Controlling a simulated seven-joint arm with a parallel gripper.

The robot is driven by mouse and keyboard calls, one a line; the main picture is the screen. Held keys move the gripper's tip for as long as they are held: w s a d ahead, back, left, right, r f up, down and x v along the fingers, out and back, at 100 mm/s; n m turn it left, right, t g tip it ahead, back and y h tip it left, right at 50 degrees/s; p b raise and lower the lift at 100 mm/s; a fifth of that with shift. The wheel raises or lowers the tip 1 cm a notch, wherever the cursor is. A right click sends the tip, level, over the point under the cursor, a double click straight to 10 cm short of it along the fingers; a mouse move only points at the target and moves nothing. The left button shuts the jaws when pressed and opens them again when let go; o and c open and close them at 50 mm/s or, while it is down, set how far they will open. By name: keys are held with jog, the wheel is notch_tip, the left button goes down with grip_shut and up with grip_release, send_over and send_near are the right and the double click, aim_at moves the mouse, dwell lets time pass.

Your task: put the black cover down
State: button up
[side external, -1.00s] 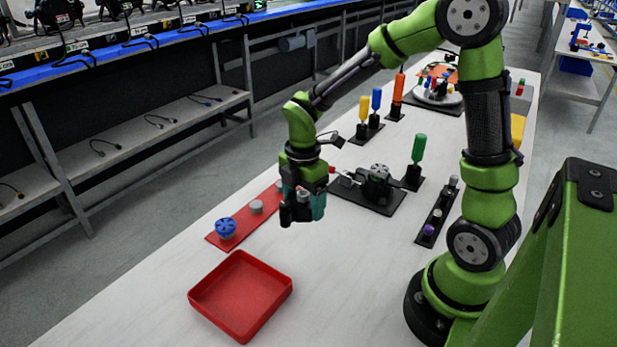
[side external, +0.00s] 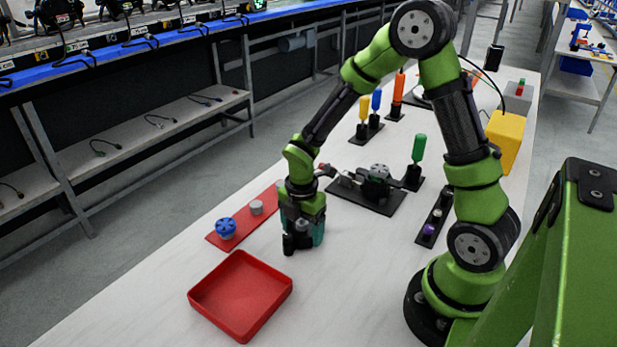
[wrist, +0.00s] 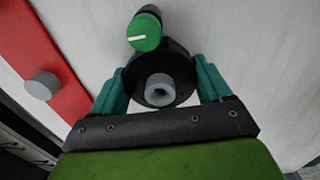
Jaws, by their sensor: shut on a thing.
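My gripper (side external: 305,236) points down just above or at the white table, between the red strip and the mechanism plate. In the wrist view its two teal fingers (wrist: 162,88) are shut on the black cover (wrist: 165,64), one at each side. The cover is a round black body with a grey socketed hub (wrist: 159,89) and a black stub bearing a green knob (wrist: 145,32) with a white mark. In the side view the black cover (side external: 290,244) shows low at the fingers. I cannot tell whether its underside touches the table.
A red tray (side external: 240,337) lies in front, to the left. A red strip (side external: 240,233) holds a blue knob (side external: 226,228) and grey pieces. A black plate (side external: 385,208) with a mechanism stands behind right. Coloured-handled tools stand farther back. Bare table surrounds the gripper.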

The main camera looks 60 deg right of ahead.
jog(key=shift+f, duration=0.1)
jog(key=o, duration=0.9)
notch_tip(320, 180, up, 12)
jog(key=s+a+r+m+t, duration=0.1)
jog(key=s+r+m+t, duration=0.1)
jog(key=m, duration=0.5)
jog(key=s+a+r+m+t+y, duration=0.1)
jog(key=s+a+r+m+t, duration=0.1)
jog(key=s+r+m, duration=0.3)
jog(key=s+a+r+m+t+y, duration=0.1)
jog(key=s+r+m+t, duration=0.2)
jog(key=m, duration=0.7)
jog(key=shift+s+a+r, duration=0.1)
jog(key=shift+s+r, duration=0.15)
jog(key=shift+r, duration=0.25)
jog(key=shift+s+a+r, duration=0.1)
jog(key=shift+s+r, duration=0.15)
jog(key=shift+r, duration=0.25)
